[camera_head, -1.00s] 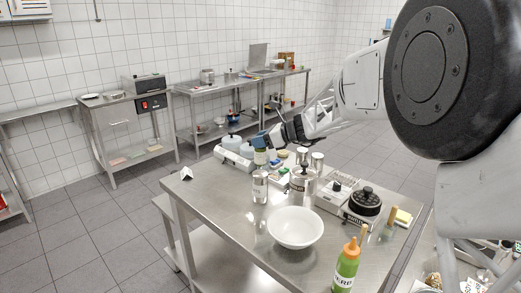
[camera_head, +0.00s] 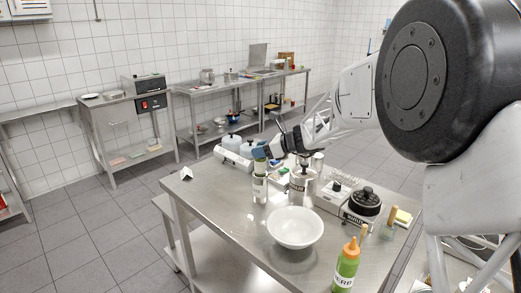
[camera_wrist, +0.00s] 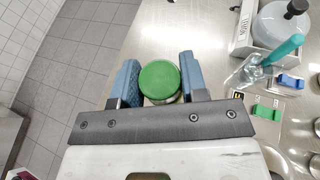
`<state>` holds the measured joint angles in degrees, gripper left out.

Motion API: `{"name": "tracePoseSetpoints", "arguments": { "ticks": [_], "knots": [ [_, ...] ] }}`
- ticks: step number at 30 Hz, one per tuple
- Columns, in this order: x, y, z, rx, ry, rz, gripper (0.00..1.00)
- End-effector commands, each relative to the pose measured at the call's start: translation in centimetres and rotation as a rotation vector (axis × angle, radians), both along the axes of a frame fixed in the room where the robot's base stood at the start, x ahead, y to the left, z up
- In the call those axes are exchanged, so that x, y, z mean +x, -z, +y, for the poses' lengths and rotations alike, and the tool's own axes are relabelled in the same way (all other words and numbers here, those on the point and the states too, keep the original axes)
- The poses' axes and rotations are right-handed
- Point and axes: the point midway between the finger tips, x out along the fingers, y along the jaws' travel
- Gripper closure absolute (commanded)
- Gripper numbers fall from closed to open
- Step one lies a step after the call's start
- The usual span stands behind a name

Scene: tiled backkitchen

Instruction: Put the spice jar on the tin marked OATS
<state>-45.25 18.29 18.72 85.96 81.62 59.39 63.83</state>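The spice jar has a green lid (camera_wrist: 160,80) and a pale label (camera_head: 260,166). My gripper (camera_head: 261,152) is shut on it, with one blue finger on each side of the lid in the wrist view. The jar is upright, directly over a silvery tin (camera_head: 259,190) at the left part of the steel table. Its base looks to be at the tin's top; I cannot tell whether they touch. The tin's label is too small to read. A similar lidded canister (camera_head: 299,187) stands to its right. The tin is hidden under the jar in the wrist view.
A white bowl (camera_head: 294,228) and a green sauce bottle (camera_head: 346,267) stand in front. Pale blue-white containers (camera_head: 231,146) are behind on the left, scales (camera_head: 337,193) and a black-topped device (camera_head: 365,202) on the right. The table's left front is clear.

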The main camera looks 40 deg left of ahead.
Motion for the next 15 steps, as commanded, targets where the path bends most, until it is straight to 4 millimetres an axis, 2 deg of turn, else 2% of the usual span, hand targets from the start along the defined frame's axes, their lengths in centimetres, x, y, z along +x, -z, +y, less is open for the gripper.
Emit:
{"name": "tracePoseSetpoints", "arguments": {
  "ticks": [1, 5, 15],
  "knots": [
    [0.00, -0.01, -0.01, 0.000, 0.000, 0.000, 0.53],
    [0.00, -0.01, 0.00, 0.000, 0.000, 0.000, 0.35],
    [0.00, -0.14, 0.00, 0.000, 0.000, -0.001, 0.35]
  ]
}}
